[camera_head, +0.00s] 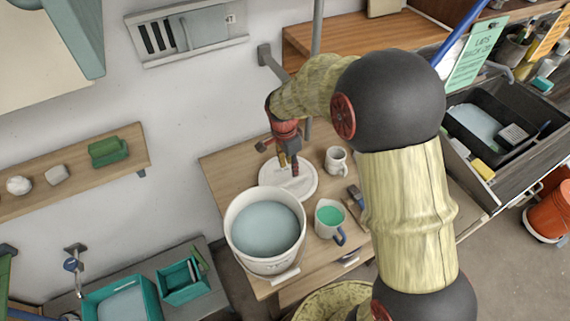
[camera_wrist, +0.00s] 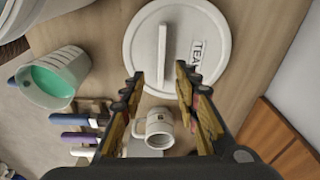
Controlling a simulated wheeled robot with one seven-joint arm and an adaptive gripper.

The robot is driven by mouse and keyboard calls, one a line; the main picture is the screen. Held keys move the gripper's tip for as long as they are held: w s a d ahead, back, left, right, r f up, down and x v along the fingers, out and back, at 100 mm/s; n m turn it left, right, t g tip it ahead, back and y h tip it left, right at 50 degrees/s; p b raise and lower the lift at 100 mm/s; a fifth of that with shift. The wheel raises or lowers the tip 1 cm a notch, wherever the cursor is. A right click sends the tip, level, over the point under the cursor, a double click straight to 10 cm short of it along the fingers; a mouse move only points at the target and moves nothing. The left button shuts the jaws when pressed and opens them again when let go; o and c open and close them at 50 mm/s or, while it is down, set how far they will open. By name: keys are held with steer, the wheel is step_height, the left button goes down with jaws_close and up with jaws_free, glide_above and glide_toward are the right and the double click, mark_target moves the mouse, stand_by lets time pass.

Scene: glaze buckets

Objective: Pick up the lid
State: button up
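The lid (camera_head: 303,188) is a round white disc lying flat on the wooden table, behind the large bucket. In the wrist view the lid (camera_wrist: 203,42) shows a raised bar handle (camera_wrist: 162,55) and printed letters, partly cut off, that read "TEA". My gripper (camera_wrist: 158,80) is open and empty, with one finger on each side of the handle's near end in the picture. In the head view my gripper (camera_head: 289,170) points down over the lid and hides part of it. I cannot tell how high the fingertips are above the lid.
A white bucket (camera_head: 238,243) of pale blue glaze stands in front of the lid. A jug with green liquid (camera_head: 330,216) and a small white mug (camera_head: 337,161) stand to the right. Brushes or tools (camera_wrist: 80,137) lie near the mug. A wall is behind the table.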

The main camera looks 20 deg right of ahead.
mark_target(292, 180)
steer(key=f, duration=0.1)
steer(key=w+f+m, duration=0.1)
steer(key=f, duration=0.1)
steer(key=shift+w+d+f, duration=0.1)
steer(key=shift+w+f, duration=0.05)
steer(key=shift+f, duration=0.15)
steer(key=shift+s+d+f, duration=0.1)
steer(key=shift+d+f, duration=0.05)
steer(key=shift+f, duration=0.8)
steer(key=shift+s+d+f, duration=0.1)
steer(key=shift+d+f, duration=0.05)
steer(key=shift+f, duration=0.85)
steer(key=shift+s+d+f, duration=0.1)
steer(key=shift+d+f, duration=0.05)
steer(key=shift+f, duration=0.8)
steer(key=shift+f+b, duration=0.15)
steer(key=shift+b, duration=0.3)
steer(key=shift+c, duration=0.9)
jaws_close()
